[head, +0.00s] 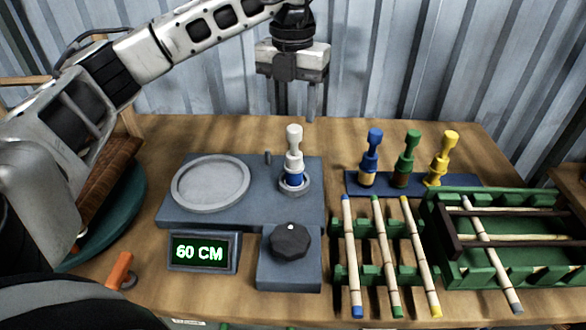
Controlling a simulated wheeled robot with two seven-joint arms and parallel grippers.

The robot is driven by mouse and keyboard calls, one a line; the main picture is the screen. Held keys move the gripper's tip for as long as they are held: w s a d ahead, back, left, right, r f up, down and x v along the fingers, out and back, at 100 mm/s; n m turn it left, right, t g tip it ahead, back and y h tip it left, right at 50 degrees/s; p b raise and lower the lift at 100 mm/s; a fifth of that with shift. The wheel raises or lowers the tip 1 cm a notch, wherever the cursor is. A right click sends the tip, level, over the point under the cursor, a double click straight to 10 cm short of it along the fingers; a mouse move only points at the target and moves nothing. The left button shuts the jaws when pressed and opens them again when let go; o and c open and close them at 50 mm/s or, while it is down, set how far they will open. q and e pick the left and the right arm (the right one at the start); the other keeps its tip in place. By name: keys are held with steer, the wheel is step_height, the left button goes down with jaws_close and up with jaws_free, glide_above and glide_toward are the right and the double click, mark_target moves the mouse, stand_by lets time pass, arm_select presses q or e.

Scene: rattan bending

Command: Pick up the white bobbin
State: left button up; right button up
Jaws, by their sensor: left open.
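The white bobbin (294,142) stands upright in a round socket (294,184) on the blue-grey machine (240,213). It has a white knobbed top and a blue band low down. My left gripper (298,112) points down above and behind the bobbin in the picture. Its fingers are apart with nothing between them, and it does not appear to touch the bobbin. My right gripper is not in view.
Blue (372,153), green (407,157) and yellow (443,158) bobbins stand on a rack to the right. Striped rods lie on green holders (345,275) and a green crate (450,265). The machine has a round plate (210,184), a knob (290,242) and a "60 CM" display (203,252).

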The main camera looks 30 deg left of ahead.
mark_target(294, 127)
arm_select(q)
step_height(294, 127, down, 8)
steer(key=shift+w+d+r+p, duration=0.1)
steer(key=shift+w+r+p, duration=0.1)
steer(key=shift+p, duration=0.3)
jaws_close()
